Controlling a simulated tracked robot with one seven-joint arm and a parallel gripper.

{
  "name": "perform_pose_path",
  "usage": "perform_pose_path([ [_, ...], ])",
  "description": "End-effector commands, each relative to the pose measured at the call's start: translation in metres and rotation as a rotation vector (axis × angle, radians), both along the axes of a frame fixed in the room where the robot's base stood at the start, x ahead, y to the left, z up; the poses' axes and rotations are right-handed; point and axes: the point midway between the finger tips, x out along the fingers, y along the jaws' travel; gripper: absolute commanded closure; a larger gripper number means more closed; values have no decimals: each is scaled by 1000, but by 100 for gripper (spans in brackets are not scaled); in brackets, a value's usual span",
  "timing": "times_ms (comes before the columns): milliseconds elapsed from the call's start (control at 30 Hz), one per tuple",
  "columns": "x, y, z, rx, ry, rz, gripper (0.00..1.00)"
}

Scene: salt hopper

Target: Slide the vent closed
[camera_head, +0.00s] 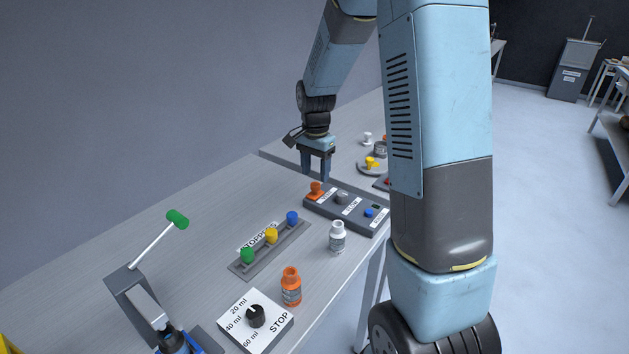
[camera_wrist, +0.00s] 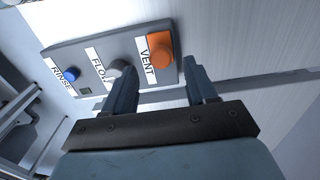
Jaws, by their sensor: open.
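The vent control is an orange knob (camera_head: 315,188) at the far left end of a dark grey control panel (camera_head: 362,221). In the wrist view the orange knob (camera_wrist: 160,53) sits beside the VENT label (camera_wrist: 149,57). My gripper (camera_head: 316,177) points down above the far end of the panel, close to the orange knob. In the wrist view my gripper (camera_wrist: 161,70) is open and empty, and the knob appears just beyond the gap between the fingertips. I cannot tell whether a finger touches it. Any slide track under the knob is hidden.
The panel also carries a grey FLOW knob (camera_wrist: 117,69) and a blue RINSE button (camera_wrist: 71,74). Nearby stand a white bottle (camera_head: 337,238), an orange bottle (camera_head: 291,287), a stopper rack (camera_head: 270,250) and a dial box (camera_head: 256,320). The table behind the rack is clear.

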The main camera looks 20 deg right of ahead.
Motion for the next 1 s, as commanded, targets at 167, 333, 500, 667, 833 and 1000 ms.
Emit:
perform_pose_path([
  [167,0,0,-23,0,1,0,43],
  [333,0,0,-34,0,1,0,43],
  [500,0,0,-36,1,-1,0,43],
  [667,0,0,-36,1,-1,0,43],
  [833,0,0,-36,0,0,0,60],
  [1000,0,-1,-36,0,0,0,76],
])
